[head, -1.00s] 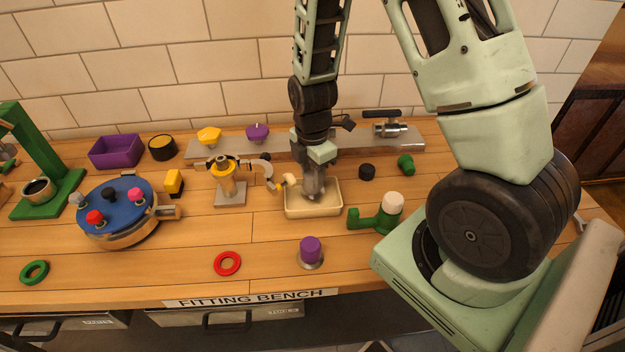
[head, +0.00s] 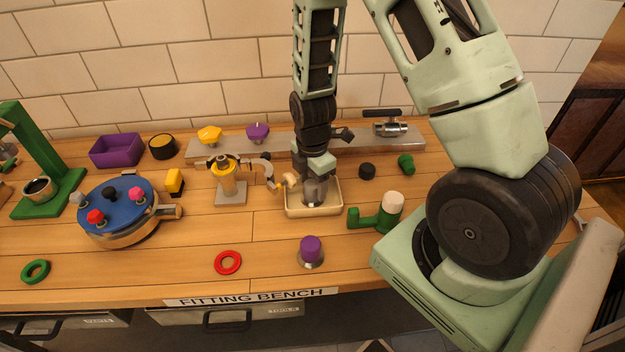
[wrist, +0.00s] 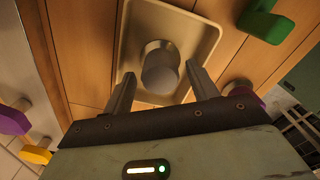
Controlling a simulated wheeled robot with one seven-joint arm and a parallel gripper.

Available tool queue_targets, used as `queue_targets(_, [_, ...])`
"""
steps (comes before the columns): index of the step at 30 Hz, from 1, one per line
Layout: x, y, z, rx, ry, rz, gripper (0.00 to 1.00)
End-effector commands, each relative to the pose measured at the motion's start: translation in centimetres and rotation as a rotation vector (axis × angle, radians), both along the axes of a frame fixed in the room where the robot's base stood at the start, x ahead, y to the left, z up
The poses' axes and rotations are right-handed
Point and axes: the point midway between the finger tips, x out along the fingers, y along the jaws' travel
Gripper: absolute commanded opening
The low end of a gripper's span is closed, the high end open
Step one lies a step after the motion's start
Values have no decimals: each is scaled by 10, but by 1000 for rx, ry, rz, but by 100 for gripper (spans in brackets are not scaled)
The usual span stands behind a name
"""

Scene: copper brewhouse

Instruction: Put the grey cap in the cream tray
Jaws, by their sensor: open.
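The grey cap (wrist: 160,72) is a short grey cylinder with a wider, shinier end. It is in the cream tray (wrist: 207,38), near the middle of the floor in the wrist view. My gripper (wrist: 159,69) is open, with one finger on each side of the cap and a gap to each. In the head view, my gripper (head: 316,190) points down into the cream tray (head: 314,213) and largely hides the cap.
A green fitting with a white top (head: 392,203) stands right of the tray. A purple-topped piece (head: 310,249) stands in front.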

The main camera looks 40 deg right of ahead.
Motion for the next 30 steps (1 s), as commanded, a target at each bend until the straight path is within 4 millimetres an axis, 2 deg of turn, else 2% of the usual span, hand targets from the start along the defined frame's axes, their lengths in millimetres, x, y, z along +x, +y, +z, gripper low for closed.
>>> queue_targets(5, [1, 0, 8, 0, -2, 1, 58])
queue_targets(8, [1, 0, 20, 0, -5, 2, 58])
queue_targets(21, [1, 0, 97, 0, -5, 0, 58])
queue_targets(30, [-1, 5, 124, 3, -2, -9, 58])
